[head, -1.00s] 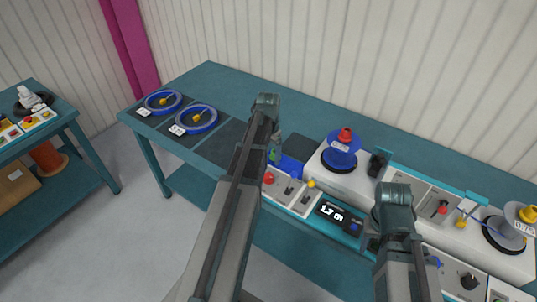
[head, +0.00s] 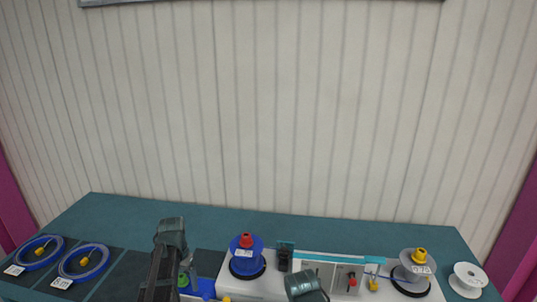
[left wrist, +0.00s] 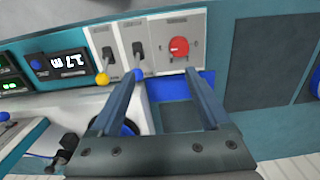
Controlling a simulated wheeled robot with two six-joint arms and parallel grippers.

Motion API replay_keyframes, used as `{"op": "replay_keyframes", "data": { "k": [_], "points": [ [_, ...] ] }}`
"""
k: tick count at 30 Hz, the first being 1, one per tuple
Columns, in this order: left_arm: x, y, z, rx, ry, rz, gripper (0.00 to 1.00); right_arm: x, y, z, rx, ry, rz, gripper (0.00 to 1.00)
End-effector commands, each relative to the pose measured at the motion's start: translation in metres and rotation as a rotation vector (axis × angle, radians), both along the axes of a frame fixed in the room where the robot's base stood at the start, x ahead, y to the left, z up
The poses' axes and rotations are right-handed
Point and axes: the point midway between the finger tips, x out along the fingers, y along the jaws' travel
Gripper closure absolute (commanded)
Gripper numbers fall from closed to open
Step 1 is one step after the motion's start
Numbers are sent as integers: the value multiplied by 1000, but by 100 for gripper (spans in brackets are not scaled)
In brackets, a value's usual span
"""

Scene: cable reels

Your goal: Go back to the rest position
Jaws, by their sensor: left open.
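My left gripper (left wrist: 162,73) is open in the left wrist view, with its two fingers apart and nothing between them. It hangs above the bench near a control panel (left wrist: 150,45) with a red knob, and a blue tray-like part (left wrist: 208,78) shows beside the fingers. In the head view my left arm comes up at the bottom, left of the blue reel (head: 247,258), and hides its own fingers. My right arm shows only as a link at the bottom middle; its gripper is out of view.
The teal bench (head: 340,228) runs along a pale ribbed wall. Two blue cable coils (head: 40,252) (head: 84,262) lie on dark mats at the left. A grey reel with a yellow top (head: 414,268) and a white empty spool (head: 467,279) stand at the right. A display (left wrist: 68,63) reads 1.7 m.

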Motion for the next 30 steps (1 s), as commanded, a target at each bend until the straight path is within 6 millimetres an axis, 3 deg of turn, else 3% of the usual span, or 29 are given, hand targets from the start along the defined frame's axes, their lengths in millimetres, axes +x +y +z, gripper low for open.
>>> {"op": "replay_keyframes", "data": {
  "k": [1, 6, 12, 15, 19, 30],
  "points": [
    [-13, -32, -1, 4, 5, -27, 20, 0, 0, -1, 0, 0, 0, 50],
    [-56, -131, -3, 33, 22, -98, 20, 0, 0, -3, 0, 0, 0, 50],
    [-115, -212, -4, 68, 29, -167, 20, 0, 0, -5, 0, 0, 0, 50],
    [-138, -236, -4, 81, 29, -190, 20, 0, 0, -6, 0, 0, 0, 50],
    [-156, -252, -5, 93, 28, -207, 20, 0, 0, -6, 0, 0, 0, 50],
    [-161, -259, -5, 97, 28, -212, 20, 0, 0, -6, 0, 0, 0, 50]
  ]
}}
